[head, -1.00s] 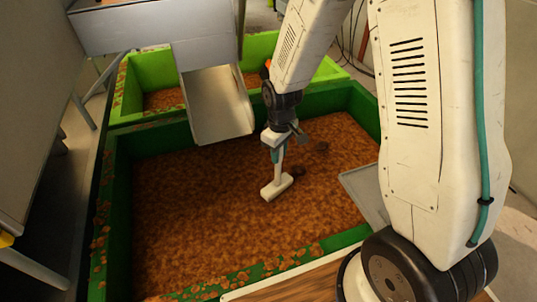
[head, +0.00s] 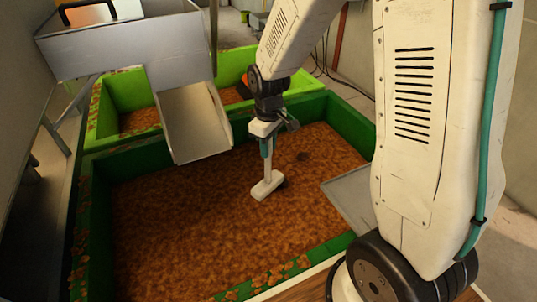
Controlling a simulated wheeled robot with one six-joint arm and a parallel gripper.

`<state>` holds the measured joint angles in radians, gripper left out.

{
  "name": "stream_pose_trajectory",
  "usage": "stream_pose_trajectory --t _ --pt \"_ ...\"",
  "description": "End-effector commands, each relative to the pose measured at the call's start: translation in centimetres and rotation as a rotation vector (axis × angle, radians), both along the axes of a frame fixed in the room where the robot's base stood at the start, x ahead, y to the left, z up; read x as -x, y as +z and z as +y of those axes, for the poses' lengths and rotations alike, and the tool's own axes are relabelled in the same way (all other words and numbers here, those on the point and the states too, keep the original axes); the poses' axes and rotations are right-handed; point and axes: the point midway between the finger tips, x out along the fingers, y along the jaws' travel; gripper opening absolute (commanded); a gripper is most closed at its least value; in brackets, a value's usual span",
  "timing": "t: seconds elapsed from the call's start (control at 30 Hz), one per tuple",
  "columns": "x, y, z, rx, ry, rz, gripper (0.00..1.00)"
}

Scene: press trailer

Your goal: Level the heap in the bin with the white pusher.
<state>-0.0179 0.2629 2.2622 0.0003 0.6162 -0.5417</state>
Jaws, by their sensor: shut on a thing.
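The white pusher (head: 267,186) has a wide white head and a teal and white handle. My gripper (head: 267,132) is shut on the top of the handle and holds the pusher nearly upright. The pusher head is at the surface of the brown crumbly heap, right of the middle of the dark green bin (head: 92,205). Whether it presses in or just touches, I cannot tell. The heap (head: 190,225) covers the bin floor and looks fairly even. A dark lump (head: 282,182) sits against the right end of the head. Another dark patch (head: 304,156) lies farther back.
A metal chute (head: 193,125) hangs over the bin's far left edge, below a grey hopper (head: 120,45). A light green bin (head: 108,115) stands behind. A grey metal plate (head: 350,196) lies at the right edge. Crumbs lie on the near rim.

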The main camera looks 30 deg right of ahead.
Motion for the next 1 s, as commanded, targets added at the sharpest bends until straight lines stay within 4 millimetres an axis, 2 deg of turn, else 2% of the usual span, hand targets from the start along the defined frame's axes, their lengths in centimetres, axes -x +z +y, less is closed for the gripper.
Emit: stream_pose_trajectory --t 0.3,0.5,0.7,1.0 --pt "-0.1 4.4 -0.3 0.000 -0.001 -0.004 0.00" --pt "0.0 6.4 -0.5 0.000 -0.001 -0.002 0.00" --pt "0.0 7.3 -0.5 -0.001 -0.001 -0.001 0.00" --pt "0.0 7.4 -0.5 0.000 -0.001 0.000 0.00"
